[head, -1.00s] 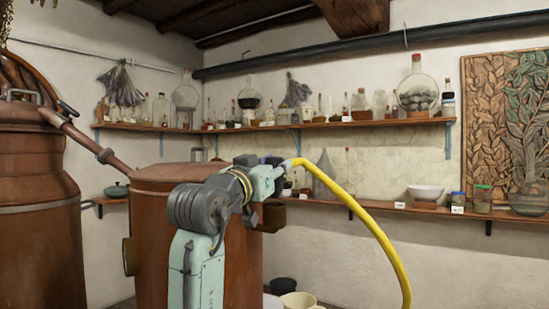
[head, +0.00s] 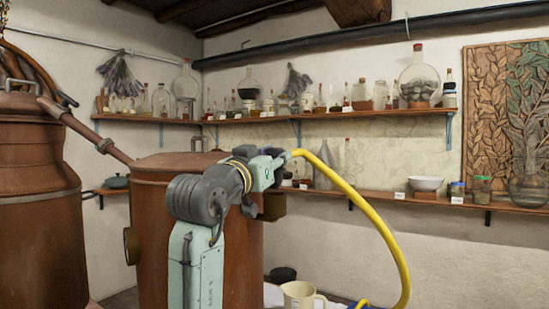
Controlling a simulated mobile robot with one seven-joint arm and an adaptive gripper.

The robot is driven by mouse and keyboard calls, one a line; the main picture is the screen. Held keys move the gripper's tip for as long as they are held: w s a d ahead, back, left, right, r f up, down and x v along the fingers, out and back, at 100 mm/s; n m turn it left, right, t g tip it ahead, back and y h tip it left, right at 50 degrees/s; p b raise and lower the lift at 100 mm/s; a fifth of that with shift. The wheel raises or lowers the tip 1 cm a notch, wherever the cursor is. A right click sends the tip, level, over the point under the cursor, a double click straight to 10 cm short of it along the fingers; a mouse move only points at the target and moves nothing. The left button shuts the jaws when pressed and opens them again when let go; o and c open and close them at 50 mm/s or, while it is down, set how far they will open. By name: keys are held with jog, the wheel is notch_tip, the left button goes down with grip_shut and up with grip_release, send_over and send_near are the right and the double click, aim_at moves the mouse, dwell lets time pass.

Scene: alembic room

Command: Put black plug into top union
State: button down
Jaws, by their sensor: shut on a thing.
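The copper vessel (head: 158,225) stands behind my arm in the head view. A dark brass-coloured fitting (head: 274,206) sticks out at its right side, just below my wrist, and a round brass port (head: 130,246) sits on its left side. I cannot tell whether either is the top union. My arm's wrist, with a yellow hose, is in front of the vessel's upper right edge. My gripper's fingers are hidden behind the wrist. No black plug can be made out.
A larger copper still (head: 38,200) stands at the left, with a pipe (head: 90,132) slanting toward the vessel. A cream mug (head: 299,296) and a dark pot (head: 283,274) stand low at the right. Wall shelves (head: 370,115) hold glassware. The floor at the right is mostly out of frame.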

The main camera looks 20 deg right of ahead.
jog(key=shift+f+b, duration=1.5)
jog(key=shift+f, duration=0.9)
dwell(4.0)
jog(key=c, duration=1.2)
grip_release()
jog(key=shift+o, duration=0.2)
